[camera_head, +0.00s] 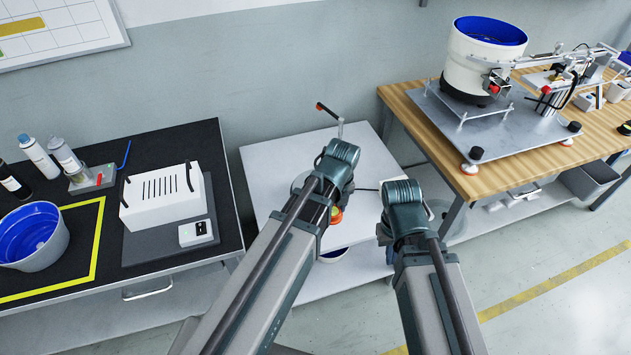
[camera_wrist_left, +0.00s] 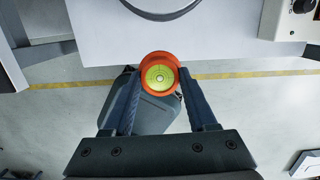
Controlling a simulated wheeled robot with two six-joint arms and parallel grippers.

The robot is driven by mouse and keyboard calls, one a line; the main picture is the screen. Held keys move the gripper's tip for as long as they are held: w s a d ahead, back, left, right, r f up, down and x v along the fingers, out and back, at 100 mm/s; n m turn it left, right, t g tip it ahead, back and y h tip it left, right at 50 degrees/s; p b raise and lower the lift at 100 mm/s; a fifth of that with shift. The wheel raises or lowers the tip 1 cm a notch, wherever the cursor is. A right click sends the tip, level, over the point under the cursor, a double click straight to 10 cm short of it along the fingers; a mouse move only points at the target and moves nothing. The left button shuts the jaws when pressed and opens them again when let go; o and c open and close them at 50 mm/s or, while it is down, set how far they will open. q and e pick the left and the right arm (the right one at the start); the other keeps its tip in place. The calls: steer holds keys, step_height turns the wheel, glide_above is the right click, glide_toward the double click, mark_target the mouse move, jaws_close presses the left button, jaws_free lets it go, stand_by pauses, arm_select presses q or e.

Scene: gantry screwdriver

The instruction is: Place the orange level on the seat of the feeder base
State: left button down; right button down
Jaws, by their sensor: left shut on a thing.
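The orange level (camera_wrist_left: 160,74) is a round orange disc with a yellow-green bubble face. In the left wrist view it sits between the fingertips of my left gripper (camera_wrist_left: 161,88), which is shut on it. In the head view a sliver of the level (camera_head: 335,216) shows beside my left arm, above the white table (camera_head: 370,165). A rounded grey part (camera_head: 301,181), perhaps the feeder base, is mostly hidden behind that arm. A dark curved rim (camera_wrist_left: 160,12) shows at the top of the left wrist view. Its seat is not visible. My right gripper's jaws are hidden behind its arm.
A black bench (camera_head: 100,225) with a white box (camera_head: 160,195) stands left. A wooden table (camera_head: 415,100) with a bowl feeder (camera_head: 480,60) stands right.

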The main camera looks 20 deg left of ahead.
arm_select(q)
steer(key=w+a, duration=0.2)
steer(key=w, duration=0.2)
steer(key=w+a+f+b, duration=0.1)
steer(key=w+a, duration=0.2)
steer(key=w, duration=0.2)
steer(key=w+a, duration=0.3)
steer(key=w, duration=0.1)
steer(key=shift+w+f, duration=0.25)
step_height(320, 180, down, 4)
steer(key=b, duration=0.4)
steer(key=shift+w+r, duration=0.1)
steer(key=shift+r, duration=0.15)
steer(key=shift+f, duration=0.1)
steer(key=shift+f, duration=0.15)
steer(key=shift+c, duration=1)
jaws_free()
steer(key=shift+r, duration=0.25)
step_height(320, 180, up, 12)
steer(key=s+p, duration=0.1)
steer(key=p, duration=1.1)
steer(key=shift+d, duration=0.4)
